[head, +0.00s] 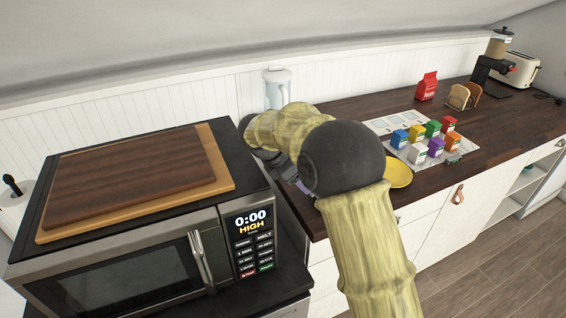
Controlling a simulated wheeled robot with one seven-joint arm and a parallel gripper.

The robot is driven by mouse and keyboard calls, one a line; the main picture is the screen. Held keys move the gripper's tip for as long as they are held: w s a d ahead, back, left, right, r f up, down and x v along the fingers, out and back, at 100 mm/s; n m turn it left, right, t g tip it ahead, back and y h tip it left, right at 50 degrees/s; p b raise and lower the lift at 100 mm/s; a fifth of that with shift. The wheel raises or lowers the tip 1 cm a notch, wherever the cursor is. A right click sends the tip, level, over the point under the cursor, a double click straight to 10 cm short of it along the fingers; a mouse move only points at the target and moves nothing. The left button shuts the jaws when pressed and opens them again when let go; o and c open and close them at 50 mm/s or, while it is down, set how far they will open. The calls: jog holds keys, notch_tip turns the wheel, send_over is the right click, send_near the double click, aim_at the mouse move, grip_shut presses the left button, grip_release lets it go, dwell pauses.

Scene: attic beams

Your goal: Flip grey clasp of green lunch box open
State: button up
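I cannot make out a green lunch box or a grey clasp in the head view. My own arm, with pale yellow-green links and a large dark joint, crosses the middle of the picture and covers part of the counter beside the microwave.
A microwave (120,285) with wooden boards (135,180) on top stands at left. On the dark counter (500,125) are a clear jug (276,88), a yellow plate (398,174), several small coloured cartons (435,148), a red bag (427,86), bread slices (459,97) and a toaster (522,70).

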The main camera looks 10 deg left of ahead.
jog(key=v, duration=0.8)
jog(key=shift+a, duration=0.1)
jog(key=c, duration=0.7)
jog(key=m+p, duration=0.1)
jog(key=d+m, duration=0.1)
jog(key=m, duration=0.1)
jog(key=shift+w+d+g+p, duration=0.15)
jog(key=shift+w+g+p, duration=0.2)
jog(key=shift+w+g, duration=0.05)
grip_shut()
jog(key=w+d+r+m+g+y+p, duration=0.1)
jog(key=d+m+p, duration=0.4)
jog(key=m, duration=1.1)
jog(key=w+d+m+g+y+p, duration=0.2)
jog(key=w+d+m+y+p, duration=0.3)
jog(key=m, duration=1.2)
jog(key=shift+w+d+r+g+p, duration=0.4)
jog(key=shift+w+d+p, duration=0.3)
jog(key=shift+d, duration=0.45)
